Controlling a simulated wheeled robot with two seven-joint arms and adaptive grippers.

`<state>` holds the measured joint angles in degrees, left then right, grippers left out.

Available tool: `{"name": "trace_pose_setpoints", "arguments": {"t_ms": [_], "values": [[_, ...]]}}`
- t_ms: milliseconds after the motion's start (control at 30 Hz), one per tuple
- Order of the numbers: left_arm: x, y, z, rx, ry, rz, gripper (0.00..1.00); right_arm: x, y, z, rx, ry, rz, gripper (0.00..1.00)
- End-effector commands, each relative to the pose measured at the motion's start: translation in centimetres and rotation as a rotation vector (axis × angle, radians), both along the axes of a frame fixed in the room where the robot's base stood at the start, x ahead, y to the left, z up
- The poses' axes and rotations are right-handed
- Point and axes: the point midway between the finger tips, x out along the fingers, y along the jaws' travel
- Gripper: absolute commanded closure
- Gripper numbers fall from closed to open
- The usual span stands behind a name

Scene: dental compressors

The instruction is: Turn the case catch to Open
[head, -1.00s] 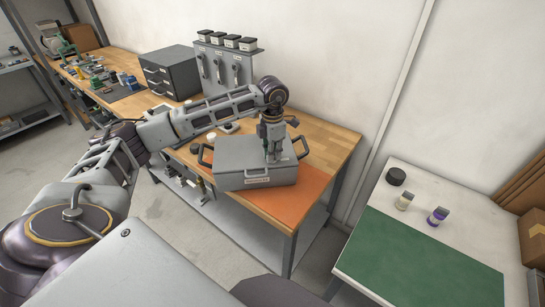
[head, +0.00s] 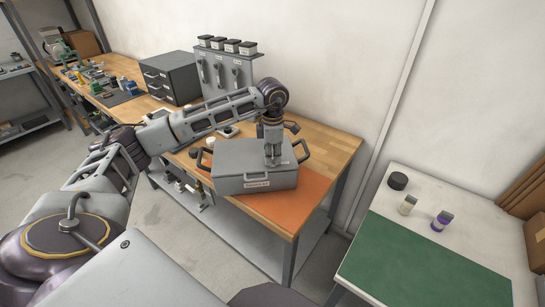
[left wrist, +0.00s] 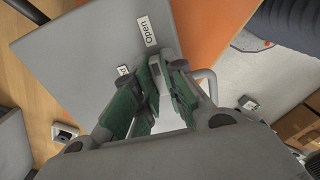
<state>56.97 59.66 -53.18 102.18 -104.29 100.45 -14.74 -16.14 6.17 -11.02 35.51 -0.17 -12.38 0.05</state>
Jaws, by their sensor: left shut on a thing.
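The grey case (head: 235,160) lies closed on the orange mat on the wooden bench, with black handles at its sides and a label on its front. My left gripper (head: 272,161) points down onto the right part of its lid. In the left wrist view the green-padded fingers (left wrist: 152,98) are close together over the lid (left wrist: 85,60). They are shut on the catch, which is mostly hidden between them. An "Open" label (left wrist: 147,30) shows on the lid beyond the fingertips. A second small label (left wrist: 122,70) is partly covered by a finger. My right gripper is not in view.
The orange mat (head: 312,187) reaches the bench's front edge. A grey drawer unit (head: 170,75) and a panel with several handles (head: 225,70) stand behind. A separate table with a green mat (head: 425,265) and small containers is at the right.

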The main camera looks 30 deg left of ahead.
Motion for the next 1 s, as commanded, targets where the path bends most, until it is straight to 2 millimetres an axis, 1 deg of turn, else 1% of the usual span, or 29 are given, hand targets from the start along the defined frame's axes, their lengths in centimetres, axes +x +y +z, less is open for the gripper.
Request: {"name": "trace_pose_setpoints", "arguments": {"t_ms": [67,100,233,267,467,567,667,867,1000], "values": [[0.0,0.0,0.0,0.001,-0.001,0.000,1.00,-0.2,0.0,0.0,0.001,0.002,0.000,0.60],[0.0,0.0,0.0,0.001,-0.001,0.000,0.84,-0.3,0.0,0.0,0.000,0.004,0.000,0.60],[0.0,0.0,0.0,0.001,-0.001,0.000,0.67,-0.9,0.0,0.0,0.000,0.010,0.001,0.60],[0.0,0.0,0.0,0.001,-0.001,0.000,0.66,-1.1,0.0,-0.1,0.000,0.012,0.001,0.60],[0.0,0.0,0.0,0.000,0.000,0.001,0.66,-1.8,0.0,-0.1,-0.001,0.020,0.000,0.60],[0.0,0.0,0.0,0.000,0.000,0.001,0.66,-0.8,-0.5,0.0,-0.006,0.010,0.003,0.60],[0.0,0.0,0.2,0.001,-0.001,0.001,0.66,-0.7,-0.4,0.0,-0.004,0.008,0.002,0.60],[0.1,0.0,1.6,-0.001,-0.002,0.001,0.66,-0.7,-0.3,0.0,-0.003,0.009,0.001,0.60],[0.0,0.0,3.2,0.000,-0.003,0.001,0.66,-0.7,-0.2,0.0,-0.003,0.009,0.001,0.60]]}}
